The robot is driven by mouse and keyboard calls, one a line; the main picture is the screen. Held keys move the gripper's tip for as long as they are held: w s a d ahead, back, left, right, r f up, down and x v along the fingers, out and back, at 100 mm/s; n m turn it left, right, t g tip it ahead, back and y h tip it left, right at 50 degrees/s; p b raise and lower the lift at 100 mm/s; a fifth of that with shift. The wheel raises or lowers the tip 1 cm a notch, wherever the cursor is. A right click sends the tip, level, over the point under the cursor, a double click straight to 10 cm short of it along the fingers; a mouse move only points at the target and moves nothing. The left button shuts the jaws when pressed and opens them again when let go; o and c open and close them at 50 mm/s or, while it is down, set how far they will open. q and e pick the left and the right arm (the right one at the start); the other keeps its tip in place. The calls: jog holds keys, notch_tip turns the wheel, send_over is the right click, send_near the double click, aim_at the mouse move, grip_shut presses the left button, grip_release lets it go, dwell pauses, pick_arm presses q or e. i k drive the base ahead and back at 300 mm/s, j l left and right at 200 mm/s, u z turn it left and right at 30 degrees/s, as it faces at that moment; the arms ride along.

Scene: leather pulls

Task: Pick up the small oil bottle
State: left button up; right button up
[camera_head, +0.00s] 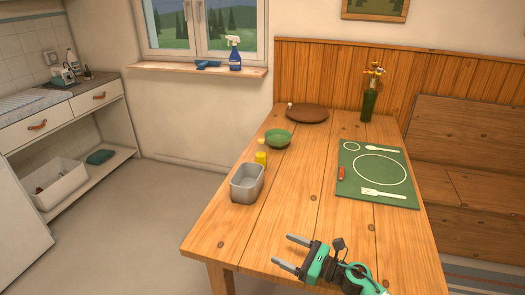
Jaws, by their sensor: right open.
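A small yellow item (261,157), which looks like the small oil bottle, stands on the wooden table (290,195) near its left edge. It is just behind the grey metal tin and in front of the green bowl. My left gripper is not in view.
A green bowl (278,138), a brown round board (307,114), a green bottle with flowers (368,105) and a green place mat (352,187) are also on the table. The table's middle is clear.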

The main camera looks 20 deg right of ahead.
aim_at(260, 153)
jog(key=i+l, duration=0.25)
jog(key=i, duration=0.15)
jog(key=i+l, duration=0.3)
jog(key=i, duration=0.15)
jog(key=i+l, duration=0.25)
jog(key=i, duration=0.15)
